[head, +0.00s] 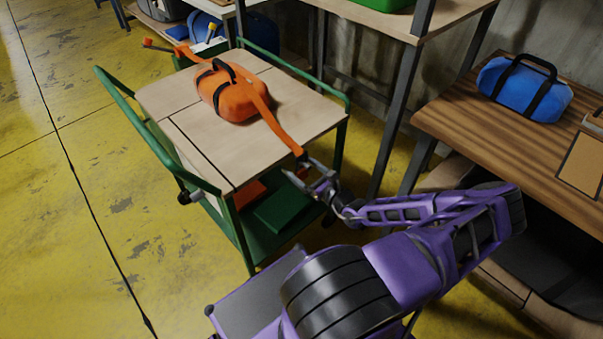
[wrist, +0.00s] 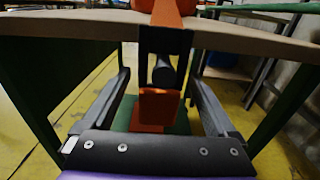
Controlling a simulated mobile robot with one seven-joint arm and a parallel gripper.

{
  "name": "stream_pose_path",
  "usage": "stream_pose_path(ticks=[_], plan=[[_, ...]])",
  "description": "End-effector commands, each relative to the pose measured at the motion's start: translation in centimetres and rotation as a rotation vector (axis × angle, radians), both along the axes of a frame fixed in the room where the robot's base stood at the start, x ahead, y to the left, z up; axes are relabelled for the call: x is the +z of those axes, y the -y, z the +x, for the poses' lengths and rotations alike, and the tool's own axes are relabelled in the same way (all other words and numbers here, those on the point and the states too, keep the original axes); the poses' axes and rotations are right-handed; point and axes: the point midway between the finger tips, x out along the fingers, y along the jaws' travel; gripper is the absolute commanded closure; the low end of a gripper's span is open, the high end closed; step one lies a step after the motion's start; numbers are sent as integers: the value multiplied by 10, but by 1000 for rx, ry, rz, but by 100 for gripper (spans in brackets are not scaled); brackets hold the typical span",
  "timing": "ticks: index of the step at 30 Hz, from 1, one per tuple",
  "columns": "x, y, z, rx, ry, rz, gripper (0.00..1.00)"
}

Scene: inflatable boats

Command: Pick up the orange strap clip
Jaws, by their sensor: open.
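An orange strap (head: 267,113) runs over an orange bag (head: 226,96) on the cart top and reaches the near right edge. In the wrist view the strap (wrist: 174,12) comes over the edge to the strap clip (wrist: 165,40), a dark buckle hanging in front of the cart. An orange piece (wrist: 160,106) shows below it; I cannot tell if it belongs to the clip. My gripper (head: 300,169) is open at that edge. In the wrist view its fingers (wrist: 160,76) stand left and right of the clip, with visible gaps on both sides.
The green-framed cart (head: 172,131) has a lower shelf with green and orange items. A wooden table (head: 450,115) with a blue bag (head: 524,90) stands at right. A metal-legged shelf (head: 395,115) rises behind the cart. Yellow floor (head: 60,220) is clear at left.

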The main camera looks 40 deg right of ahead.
Motion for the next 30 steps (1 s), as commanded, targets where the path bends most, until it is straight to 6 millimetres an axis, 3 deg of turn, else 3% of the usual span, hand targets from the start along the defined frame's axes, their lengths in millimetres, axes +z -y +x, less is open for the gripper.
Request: stream_pose_path(ticks=[4,19,30], plan=[[0,0,0,0,0,0,7],[0,0,-1,0,0,0,98],[6,0,0,0,1,-1,100]])
